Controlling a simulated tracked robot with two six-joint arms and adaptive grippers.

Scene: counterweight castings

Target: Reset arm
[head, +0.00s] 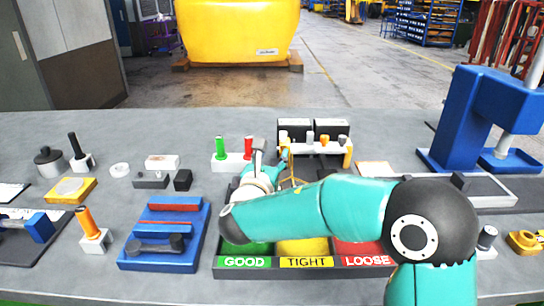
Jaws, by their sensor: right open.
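My right arm, teal with dark joints, comes in from the right and reaches across the bench. My right gripper (271,163) is at its far end, above the back of the sorting tray and just right of a white block (231,164) with a green and a red handle. It is open; I see nothing held in it. The tray (305,271) has green, yellow and red sections labelled GOOD, TIGHT and LOOSE. My forearm hides much of these sections. My left gripper is not in view.
A blue tray (163,264) with gauges lies left of the sorting tray. A blue press (466,120) stands at the right. A rack with orange parts (347,152) is behind the forearm. Small blocks and handled gauges fill the left.

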